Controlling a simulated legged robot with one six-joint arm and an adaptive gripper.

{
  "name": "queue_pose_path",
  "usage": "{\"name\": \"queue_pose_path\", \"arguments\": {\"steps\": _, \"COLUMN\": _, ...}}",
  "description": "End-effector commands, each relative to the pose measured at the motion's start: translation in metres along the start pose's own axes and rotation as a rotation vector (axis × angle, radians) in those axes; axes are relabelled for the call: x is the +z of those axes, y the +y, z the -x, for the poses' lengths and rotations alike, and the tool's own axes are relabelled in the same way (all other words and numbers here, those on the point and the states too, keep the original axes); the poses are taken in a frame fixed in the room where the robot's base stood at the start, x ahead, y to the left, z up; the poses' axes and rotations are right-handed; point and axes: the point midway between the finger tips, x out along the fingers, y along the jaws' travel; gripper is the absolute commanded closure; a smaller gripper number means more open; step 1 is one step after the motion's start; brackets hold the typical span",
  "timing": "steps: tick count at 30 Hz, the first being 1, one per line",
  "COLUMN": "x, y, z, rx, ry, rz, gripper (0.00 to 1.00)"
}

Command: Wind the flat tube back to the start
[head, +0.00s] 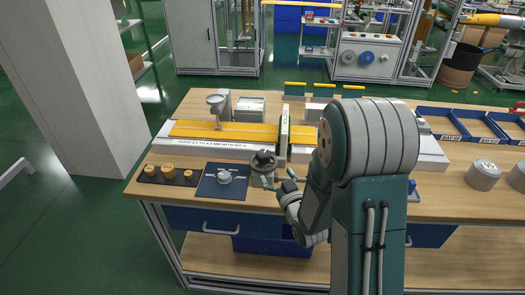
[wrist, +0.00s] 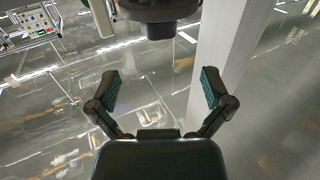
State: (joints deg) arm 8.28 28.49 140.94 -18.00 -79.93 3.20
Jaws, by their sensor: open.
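The flat tube (head: 225,131) shows as a yellow-orange band lying across a pale fixture on the bench. It passes an upright cream post (head: 284,128) and shows again on the post's right. A dark knob (head: 263,160) stands at the fixture's front, left of the post. My gripper (head: 279,179) is just in front of and below the knob, apart from it as far as I can tell. In the wrist view my gripper (wrist: 161,84) is open with nothing between its fingers. A dark round part (wrist: 158,10), probably the knob, is beyond the fingertips. My arm hides part of the fixture's right side.
A dark blue mat (head: 222,181) with a small pale part and a dark tray (head: 168,175) with several brass pieces lie at the left front. Blue bins (head: 445,122) and grey cylinders (head: 483,175) stand at the right. The bench's front edge (head: 215,208) is close to my gripper.

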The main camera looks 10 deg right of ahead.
Motion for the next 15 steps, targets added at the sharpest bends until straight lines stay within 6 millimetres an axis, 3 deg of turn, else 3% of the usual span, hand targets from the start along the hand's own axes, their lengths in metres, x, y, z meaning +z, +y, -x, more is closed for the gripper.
{"name": "queue_pose_path", "arguments": {"steps": 9, "x": 0.0, "y": 0.0, "z": -0.059, "rx": -0.001, "ry": 0.003, "rz": 0.0, "gripper": 0.0}}
{"name": "queue_pose_path", "arguments": {"steps": 15, "x": 0.0, "y": 0.0, "z": -0.088, "rx": -0.001, "ry": 0.001, "rz": 0.0, "gripper": 0.0}}
